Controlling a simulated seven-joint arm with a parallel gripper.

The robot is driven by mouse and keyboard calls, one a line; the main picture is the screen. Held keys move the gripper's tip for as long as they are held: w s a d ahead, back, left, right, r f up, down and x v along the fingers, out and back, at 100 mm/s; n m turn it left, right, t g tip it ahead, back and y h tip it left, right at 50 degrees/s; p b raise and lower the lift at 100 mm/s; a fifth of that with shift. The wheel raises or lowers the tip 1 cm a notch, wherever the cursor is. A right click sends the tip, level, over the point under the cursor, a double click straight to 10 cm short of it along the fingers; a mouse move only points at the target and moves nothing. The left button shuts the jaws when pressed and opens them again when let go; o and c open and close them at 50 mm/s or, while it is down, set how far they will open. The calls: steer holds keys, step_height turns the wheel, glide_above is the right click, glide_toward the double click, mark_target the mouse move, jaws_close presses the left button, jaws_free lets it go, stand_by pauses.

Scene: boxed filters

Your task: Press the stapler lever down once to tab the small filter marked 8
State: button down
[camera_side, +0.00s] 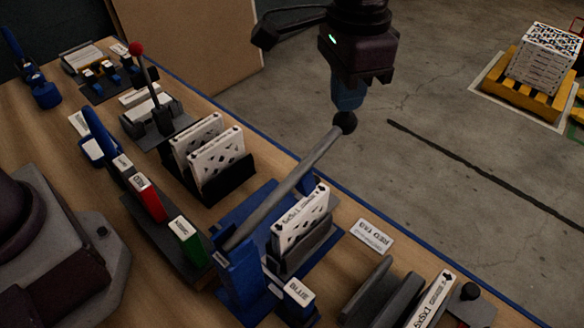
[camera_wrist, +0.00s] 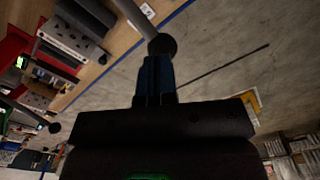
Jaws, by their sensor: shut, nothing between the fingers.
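A long grey lever (camera_side: 285,188) rises at a slant from a blue device (camera_side: 240,262) and ends in a black ball knob (camera_side: 345,123). A white filter with a dark pattern (camera_side: 300,222) stands upright in the device beside the lever. I cannot read an 8 on it. My gripper (camera_side: 347,106) is shut and empty, pointing down, with its blue fingertips right at the top of the knob. I cannot tell whether they touch. In the wrist view the knob (camera_wrist: 162,45) lies just beyond the fingertips (camera_wrist: 158,60).
Two white filters (camera_side: 217,153) stand in a black rack left of the blue device. A smaller lever with a red knob (camera_side: 136,48) stands farther back. Red and green blocks (camera_side: 187,242) sit at the left. Grey holders (camera_side: 370,290) stand at the front right. Open floor lies beyond the bench edge.

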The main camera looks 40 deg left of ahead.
mark_target(343, 127)
steer(key=shift+f, duration=2.9)
steer(key=shift+w+r, duration=0.15)
steer(key=shift+r, duration=5)
steer(key=shift+s+a+f, duration=0.15)
steer(key=shift+s+f, duration=0.05)
steer(key=shift+f, duration=0.35)
steer(key=shift+s+a+f, duration=0.1)
steer(key=shift+s+f, duration=0.1)
steer(key=shift+f, duration=0.35)
steer(key=s+a+r+n+t, duration=0.2)
steer(key=s+a+r+n, duration=0.1)
steer(key=s+a, duration=0.8)
steer(key=s+a+r+n+t, duration=0.3)
steer(key=s+a, duration=0.8)
steer(key=a, duration=0.2)
steer(key=shift+a+r+t, duration=0.25)
steer(key=shift+r+t, duration=0.05)
steer(key=shift+r, duration=0.05)
